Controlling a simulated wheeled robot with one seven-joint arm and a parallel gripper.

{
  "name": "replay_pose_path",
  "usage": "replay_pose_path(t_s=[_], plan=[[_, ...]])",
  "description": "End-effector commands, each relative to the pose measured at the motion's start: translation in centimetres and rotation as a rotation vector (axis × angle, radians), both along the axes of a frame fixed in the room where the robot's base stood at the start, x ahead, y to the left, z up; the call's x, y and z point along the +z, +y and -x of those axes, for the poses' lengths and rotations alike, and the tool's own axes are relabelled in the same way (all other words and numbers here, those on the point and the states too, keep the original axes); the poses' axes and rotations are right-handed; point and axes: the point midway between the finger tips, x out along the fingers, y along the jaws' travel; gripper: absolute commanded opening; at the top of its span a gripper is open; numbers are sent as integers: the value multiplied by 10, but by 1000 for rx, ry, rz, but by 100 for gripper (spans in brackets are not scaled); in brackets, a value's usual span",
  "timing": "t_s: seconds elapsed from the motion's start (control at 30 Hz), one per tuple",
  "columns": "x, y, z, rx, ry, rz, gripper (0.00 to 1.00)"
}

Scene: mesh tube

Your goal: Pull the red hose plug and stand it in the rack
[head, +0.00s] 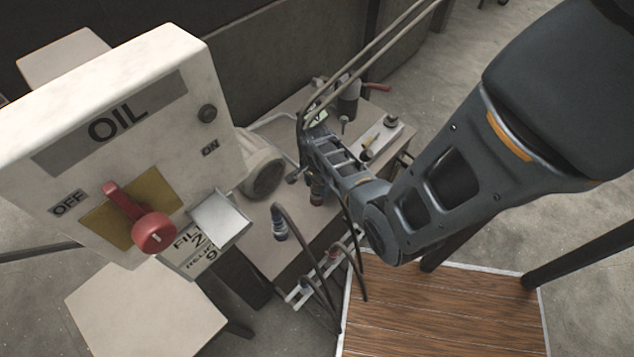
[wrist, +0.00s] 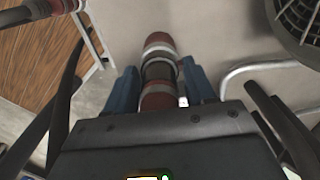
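A red plug with grey bands (wrist: 159,99) shows in the wrist view, between the two blue fingers of my gripper (wrist: 160,82). Slim gaps seem to show on both sides of it, so the fingers look open around it. In the head view the red plug (head: 318,191) is on the table, partly hidden by my gripper (head: 318,172). The rack is a white rail (head: 298,296) at the table's front edge, with hoses and red ends by it.
The white OIL box (head: 110,100) with a red lever (head: 140,217) rises at the left. A round motor housing (head: 262,172) is close by. A wooden platform (head: 440,310) lies in front.

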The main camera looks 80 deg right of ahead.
Motion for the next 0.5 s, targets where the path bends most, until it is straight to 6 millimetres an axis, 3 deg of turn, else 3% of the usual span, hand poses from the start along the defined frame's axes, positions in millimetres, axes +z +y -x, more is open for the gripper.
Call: replay_pose_path(t_s=[0.07,0.5], plan=[[-5,5,5,-2,9,-10,46],[-5,5,6,-2,10,-12,4]])
